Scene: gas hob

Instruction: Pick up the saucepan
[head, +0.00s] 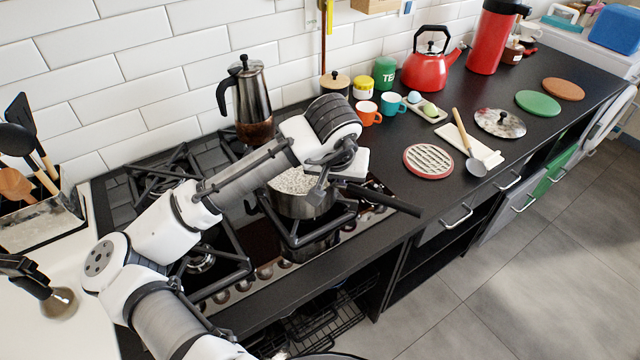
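The saucepan (298,207) is a steel pot with pale, grainy contents. It stands on the front right burner grate of the gas hob (262,272). Its long black handle (390,202) points right, out past the hob over the counter. My arm reaches across the hob from the lower left, and my gripper (318,188) is over the right side of the pot, near where the handle begins. The wrist hides part of the pot's rim and the handle's root. The fingers are small and dark here, so their opening and any contact with the pot are unclear.
A moka pot (247,100) stands behind my forearm at the back of the hob. Orange (367,113) and teal (392,104) cups stand behind. The counter's front edge is close to the handle.

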